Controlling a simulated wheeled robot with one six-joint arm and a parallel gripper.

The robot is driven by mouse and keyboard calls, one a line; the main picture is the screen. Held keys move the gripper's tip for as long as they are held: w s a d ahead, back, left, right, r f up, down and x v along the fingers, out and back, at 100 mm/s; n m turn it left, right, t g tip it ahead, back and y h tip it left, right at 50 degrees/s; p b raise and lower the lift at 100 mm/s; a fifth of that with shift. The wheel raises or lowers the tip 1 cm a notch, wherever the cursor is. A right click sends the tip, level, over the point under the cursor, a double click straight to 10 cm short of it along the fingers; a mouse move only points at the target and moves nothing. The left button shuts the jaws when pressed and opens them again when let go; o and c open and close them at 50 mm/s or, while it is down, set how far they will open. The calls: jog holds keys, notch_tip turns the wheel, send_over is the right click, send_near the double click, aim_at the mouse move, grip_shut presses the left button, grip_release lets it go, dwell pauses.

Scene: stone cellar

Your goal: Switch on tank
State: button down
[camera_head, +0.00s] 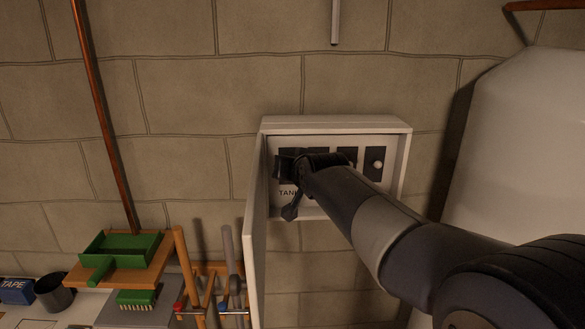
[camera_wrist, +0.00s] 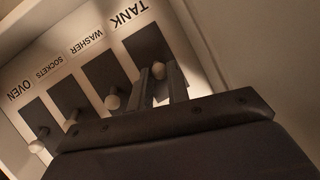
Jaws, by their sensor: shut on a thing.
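A white switch box (camera_head: 335,124) is on the stone wall with its door (camera_head: 254,235) swung open on the left. Its leftmost switch sits above the TANK label (camera_head: 287,193). In the wrist view, where the labels are upside down, the tank switch's pale knob (camera_wrist: 158,70) shows between my two fingers, against its black plate (camera_wrist: 146,44). My gripper (camera_wrist: 161,84) is shut on this tank switch; it also shows at the box in the head view (camera_head: 287,186), covering most of the tank switch. I cannot tell the switch's position.
Beside the tank switch are the washer (camera_wrist: 112,101), sockets (camera_wrist: 73,115) and oven (camera_wrist: 37,146) switches, close to my gripper. A white tank (camera_head: 530,140) stands right. A green dustpan (camera_head: 125,247) and tools are at lower left, below the open door's side.

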jog(key=shift+w+r+g, duration=0.25)
jog(key=shift+r+g, duration=0.15)
jog(key=shift+g, duration=0.6)
jog(key=c, duration=1.4)
grip_release()
jog(key=shift+o, duration=0.2)
jog(key=b+v, duration=0.3)
jog(key=v, duration=0.7)
jog(key=shift+s+r, duration=0.3)
